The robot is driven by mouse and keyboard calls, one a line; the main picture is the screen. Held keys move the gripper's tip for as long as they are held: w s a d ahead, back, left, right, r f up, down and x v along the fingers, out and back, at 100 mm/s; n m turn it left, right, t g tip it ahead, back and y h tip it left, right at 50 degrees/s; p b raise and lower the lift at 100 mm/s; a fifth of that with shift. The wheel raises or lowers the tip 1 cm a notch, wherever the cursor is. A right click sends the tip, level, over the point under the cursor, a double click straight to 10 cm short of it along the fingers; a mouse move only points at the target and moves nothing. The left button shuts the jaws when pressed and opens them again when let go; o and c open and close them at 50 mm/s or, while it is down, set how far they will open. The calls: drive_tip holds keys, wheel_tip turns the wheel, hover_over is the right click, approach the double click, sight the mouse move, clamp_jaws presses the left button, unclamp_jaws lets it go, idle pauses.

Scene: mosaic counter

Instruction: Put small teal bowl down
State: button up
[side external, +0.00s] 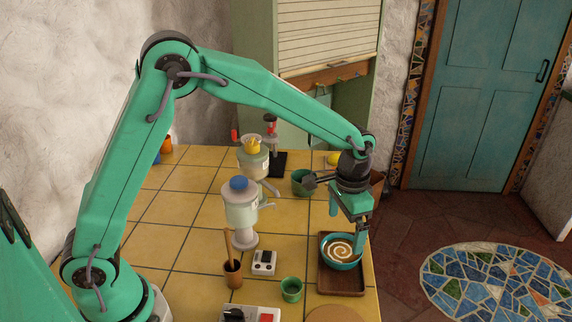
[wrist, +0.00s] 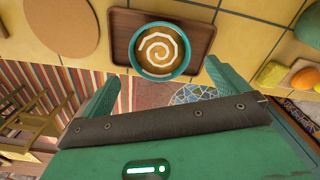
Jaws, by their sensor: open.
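The small teal bowl (side external: 327,259) has brown contents with a cream spiral. It sits upright on a brown wooden tray (side external: 340,289) near the counter's right edge. The wrist view shows the bowl (wrist: 136,66) and the tray (wrist: 119,40) just beyond my fingertips. My gripper (side external: 349,226) is over the bowl, pointing down, with its jaws open. In the wrist view my gripper (wrist: 161,74) has its fingers spread wider than the bowl, one to each side, with gaps showing.
A green cup (side external: 291,289) and a small white device (side external: 264,262) stand left of the tray. Two grinder-like machines (side external: 240,211) stand behind. Another green bowl (side external: 299,184) is farther back. A round board (wrist: 50,25) lies beside the tray.

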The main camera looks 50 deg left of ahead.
drive_tip(key=shift+r, duration=1.7)
drive_tip(key=s+a+r+n+t, duration=0.2)
drive_tip(key=s+a+r+t, duration=0.1)
drive_tip(key=s+a+r, duration=0.65)
drive_tip(key=s+a+n+t, duration=0.1)
drive_tip(key=s+a, duration=0.1)
drive_tip(key=s, duration=0.5)
drive_tip(key=s+a+r+n+t, duration=0.1)
drive_tip(key=s+a, duration=0.2)
drive_tip(key=s, duration=0.3)
drive_tip(key=shift+s+a+r+t, duration=0.15)
drive_tip(key=shift+s+r+t, duration=0.15)
drive_tip(key=shift+s, duration=0.1)
